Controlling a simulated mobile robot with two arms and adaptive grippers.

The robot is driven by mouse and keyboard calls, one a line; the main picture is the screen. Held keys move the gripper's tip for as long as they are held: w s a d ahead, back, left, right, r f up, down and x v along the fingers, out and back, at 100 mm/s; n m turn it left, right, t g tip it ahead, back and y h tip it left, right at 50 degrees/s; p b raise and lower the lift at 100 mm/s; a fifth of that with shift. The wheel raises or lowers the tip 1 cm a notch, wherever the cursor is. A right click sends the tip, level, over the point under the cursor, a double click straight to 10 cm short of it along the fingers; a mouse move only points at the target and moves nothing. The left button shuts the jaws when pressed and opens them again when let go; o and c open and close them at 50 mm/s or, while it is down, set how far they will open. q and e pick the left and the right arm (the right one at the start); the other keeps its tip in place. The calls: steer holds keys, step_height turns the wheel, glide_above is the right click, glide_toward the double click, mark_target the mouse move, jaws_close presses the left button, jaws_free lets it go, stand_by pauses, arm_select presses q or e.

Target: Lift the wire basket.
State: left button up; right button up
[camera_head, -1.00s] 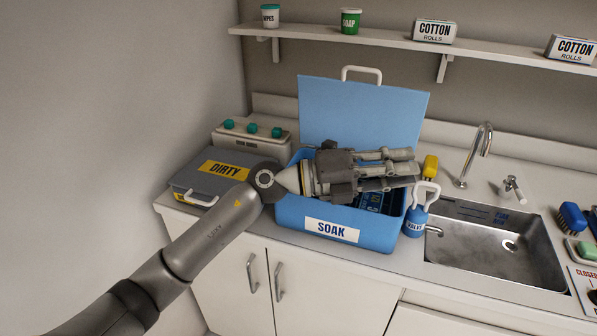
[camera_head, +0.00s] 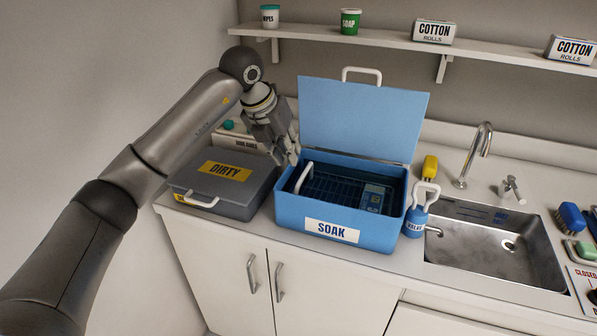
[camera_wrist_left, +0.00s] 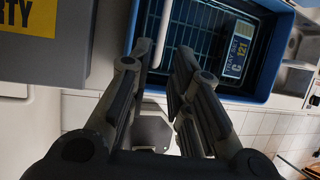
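The dark wire basket (camera_head: 335,186) sits inside the open blue SOAK box (camera_head: 290,210). Its white handle (camera_head: 304,177) stands up at the basket's left side. A label plate lies at the basket's right end. My left gripper (camera_head: 293,157) points down above the box's back left corner, close to the handle. In the left wrist view my left gripper (camera_wrist_left: 158,60) has its fingers apart, and the white handle (camera_wrist_left: 163,30) shows between and beyond the tips. The wire basket (camera_wrist_left: 198,35) also shows there. No contact is visible. My right gripper is not in view.
The box's blue lid (camera_head: 362,115) stands open behind it. A grey DIRTY case (camera_head: 245,200) is close on the left, with a white container (camera_head: 245,140) behind.

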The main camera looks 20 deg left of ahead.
mark_target(301, 177)
arm_select(q)
steer(key=p+x, duration=0.1)
steer(key=x, duration=0.8)
steer(key=shift+d, duration=0.1)
steer(key=shift+c, duration=0.3)
jaws_close()
